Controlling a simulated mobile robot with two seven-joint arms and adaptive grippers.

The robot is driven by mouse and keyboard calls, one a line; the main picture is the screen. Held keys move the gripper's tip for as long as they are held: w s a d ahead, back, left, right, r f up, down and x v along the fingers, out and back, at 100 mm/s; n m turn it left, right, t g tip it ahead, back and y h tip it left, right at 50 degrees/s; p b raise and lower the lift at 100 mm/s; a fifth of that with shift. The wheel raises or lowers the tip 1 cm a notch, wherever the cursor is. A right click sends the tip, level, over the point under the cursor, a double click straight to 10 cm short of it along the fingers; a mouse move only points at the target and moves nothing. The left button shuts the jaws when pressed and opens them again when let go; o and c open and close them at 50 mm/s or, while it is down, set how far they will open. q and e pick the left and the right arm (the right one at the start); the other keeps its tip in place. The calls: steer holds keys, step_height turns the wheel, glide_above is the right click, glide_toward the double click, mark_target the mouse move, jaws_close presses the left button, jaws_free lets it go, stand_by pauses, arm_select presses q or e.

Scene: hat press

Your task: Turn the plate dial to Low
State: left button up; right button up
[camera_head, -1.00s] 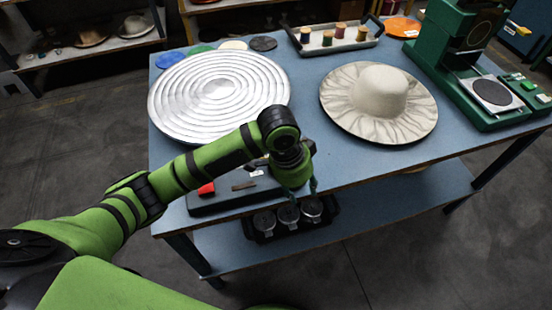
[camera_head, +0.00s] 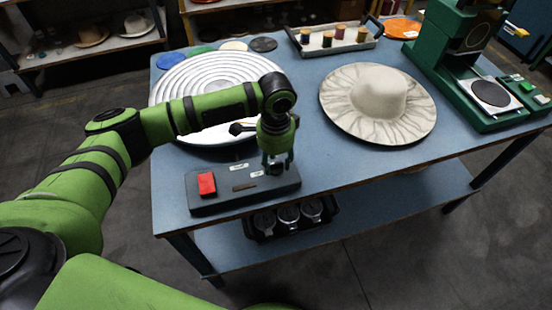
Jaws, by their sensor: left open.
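A dark control box (camera_head: 218,192) sits at the table's front left edge, with a red switch (camera_head: 207,184), small white labels and a slot on its top. My left gripper (camera_head: 277,165) points down over the right part of this box, jaws open. The plate dial seems to be under or between the fingers; its pointer and setting are hidden, and I cannot tell whether the fingers touch it. The labels are too small to read. The big silver ringed plate (camera_head: 180,85) lies behind the box, partly covered by my left arm. My right gripper is not in view.
A cream wide-brimmed hat (camera_head: 378,95) lies right of the plate. A tray of thread spools (camera_head: 335,42) and colored discs (camera_head: 232,45) are at the back. A green press (camera_head: 450,72) stands at right. Blue tabletop (camera_head: 345,165) is clear right of the box.

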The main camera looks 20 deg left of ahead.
arm_select(q)
steer(key=shift+f, duration=0.3)
jaws_close()
